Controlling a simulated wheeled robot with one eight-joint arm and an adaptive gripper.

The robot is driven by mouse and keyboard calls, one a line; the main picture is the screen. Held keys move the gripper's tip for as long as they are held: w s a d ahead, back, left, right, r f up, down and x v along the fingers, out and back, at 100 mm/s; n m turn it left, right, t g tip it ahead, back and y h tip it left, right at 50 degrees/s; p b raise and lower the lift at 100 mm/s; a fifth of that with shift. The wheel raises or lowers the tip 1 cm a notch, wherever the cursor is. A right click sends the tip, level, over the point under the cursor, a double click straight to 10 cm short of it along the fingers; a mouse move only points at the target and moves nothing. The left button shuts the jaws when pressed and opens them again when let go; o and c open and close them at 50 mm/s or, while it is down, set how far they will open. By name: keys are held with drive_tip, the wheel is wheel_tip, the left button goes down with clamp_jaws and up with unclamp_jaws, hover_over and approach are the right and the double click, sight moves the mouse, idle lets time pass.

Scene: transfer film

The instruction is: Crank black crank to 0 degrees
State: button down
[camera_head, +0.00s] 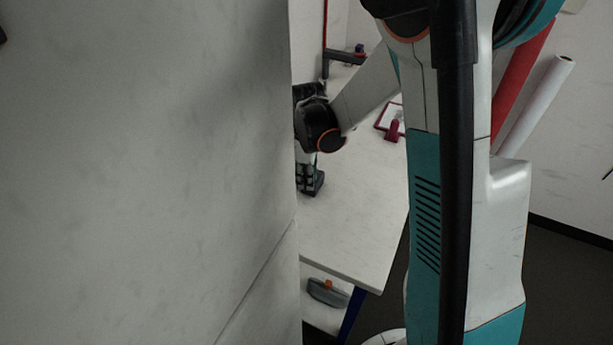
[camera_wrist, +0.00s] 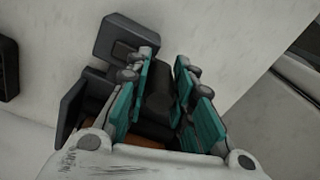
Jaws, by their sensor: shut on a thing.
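The black crank (camera_wrist: 158,104) is in the middle of the wrist view, with a dark knob-like part between the teal fingers and a flat dark plate beyond them at the upper left. My gripper (camera_wrist: 165,65) is shut on the crank, one finger on each side of it. In the head view, my arm reaches down to the white tabletop, and a small dark part (camera_head: 314,187) shows at the wall's edge. The gripper is mostly hidden there by the wall and my wrist. I cannot read the crank's angle.
A large pale wall (camera_head: 140,170) fills the left of the head view. The white table (camera_head: 355,235) has clear room at its front. A red-edged clipboard (camera_head: 390,118) lies farther back. A dark block (camera_wrist: 8,68) is at the wrist view's left edge.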

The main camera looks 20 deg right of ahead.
drive_tip(key=shift+a+m, duration=0.1)
drive_tip(key=shift+m, duration=0.2)
drive_tip(key=m, duration=0.1)
drive_tip(key=w+m+b, duration=0.1)
drive_tip(key=m, duration=0.1)
drive_tip(key=shift+w+a, duration=0.1)
drive_tip(key=shift+a, duration=0.3)
drive_tip(key=m, duration=0.1)
drive_tip(key=w+m, duration=0.1)
drive_tip(key=m, duration=0.1)
drive_tip(key=m+b, duration=0.1)
drive_tip(key=m, duration=0.1)
drive_tip(key=shift+w+a, duration=0.25)
drive_tip(key=shift+w, duration=0.1)
drive_tip(key=m, duration=0.1)
drive_tip(key=w+m, duration=0.1)
drive_tip(key=m, duration=0.2)
drive_tip(key=shift+w+d+m+b, duration=0.1)
drive_tip(key=shift+w+m+b, duration=0.2)
drive_tip(key=shift+w, duration=0.1)
drive_tip(key=shift+w+d+m, duration=0.25)
drive_tip(key=shift+w+m, duration=0.15)
drive_tip(key=shift+m, duration=0.7)
drive_tip(key=shift+w+d+m, duration=0.2)
drive_tip(key=shift+w+m, duration=0.15)
drive_tip(key=shift+m, duration=0.75)
drive_tip(key=c, duration=1.4)
unclamp_jaws()
drive_tip(key=shift+o, duration=0.2)
